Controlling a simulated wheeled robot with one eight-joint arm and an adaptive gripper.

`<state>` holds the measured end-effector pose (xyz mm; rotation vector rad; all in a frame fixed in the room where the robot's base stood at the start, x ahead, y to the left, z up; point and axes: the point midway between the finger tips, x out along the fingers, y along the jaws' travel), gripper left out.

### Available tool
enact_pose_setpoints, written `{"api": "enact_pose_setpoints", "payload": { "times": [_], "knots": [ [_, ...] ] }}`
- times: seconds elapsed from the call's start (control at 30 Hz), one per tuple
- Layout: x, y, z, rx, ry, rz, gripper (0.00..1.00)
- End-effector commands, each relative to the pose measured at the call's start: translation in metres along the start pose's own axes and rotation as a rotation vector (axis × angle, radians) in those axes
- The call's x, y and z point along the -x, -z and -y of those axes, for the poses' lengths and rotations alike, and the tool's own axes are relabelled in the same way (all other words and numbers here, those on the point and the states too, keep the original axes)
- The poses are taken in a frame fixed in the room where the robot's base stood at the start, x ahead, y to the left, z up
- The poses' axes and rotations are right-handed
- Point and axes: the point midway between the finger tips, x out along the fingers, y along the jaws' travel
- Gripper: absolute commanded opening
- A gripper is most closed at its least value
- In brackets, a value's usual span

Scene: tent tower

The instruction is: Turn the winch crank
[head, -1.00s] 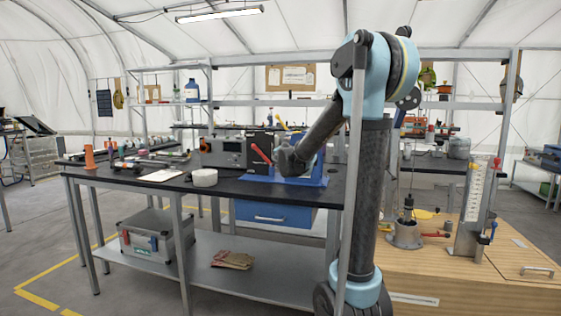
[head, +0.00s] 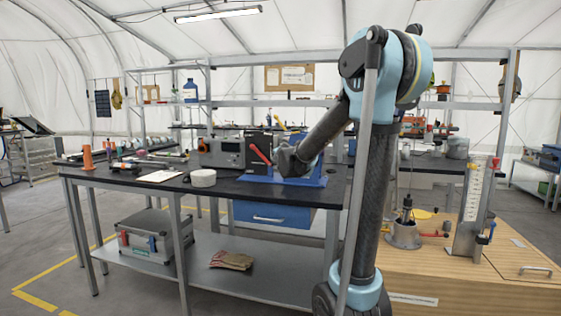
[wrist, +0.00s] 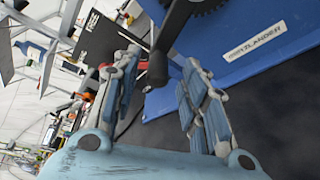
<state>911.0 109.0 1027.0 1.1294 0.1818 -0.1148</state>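The winch stands on a blue base (wrist: 262,42) with a white label in the wrist view. Its dark crank (wrist: 172,28) reaches down from a toothed gear at the top edge, and its dark grip end lies in the gap between my fingers. My gripper (wrist: 160,62) is open, with one finger on each side of the grip and visible space around it. In the head view the blue winch base (head: 318,181) sits on the black bench, and my gripper (head: 288,160) is in front of it, hiding most of the crank.
A red lever (head: 259,154) on a dark box is just left of my gripper. A grey instrument (head: 222,153) and a white roll (head: 203,178) are farther left on the black bench (head: 140,182). A wooden bench (head: 470,270) with a pot and gauge stands at right.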

Motion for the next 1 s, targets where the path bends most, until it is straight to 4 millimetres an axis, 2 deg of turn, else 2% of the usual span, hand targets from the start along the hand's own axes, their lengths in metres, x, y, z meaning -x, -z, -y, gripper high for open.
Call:
{"api": "enact_pose_setpoints", "payload": {
  "times": [0.2,0.6,0.8,1.0],
  "knots": [
    [0.029,0.0,0.0,0.001,-0.001,-0.001,0.4],
    [0.075,-0.001,0.0,0.001,0.0,0.0,0.4],
    [0.087,-0.001,0.0,0.0,0.001,0.0,0.4],
    [0.091,-0.001,0.0,0.001,0.001,0.0,0.4]
  ]
}}
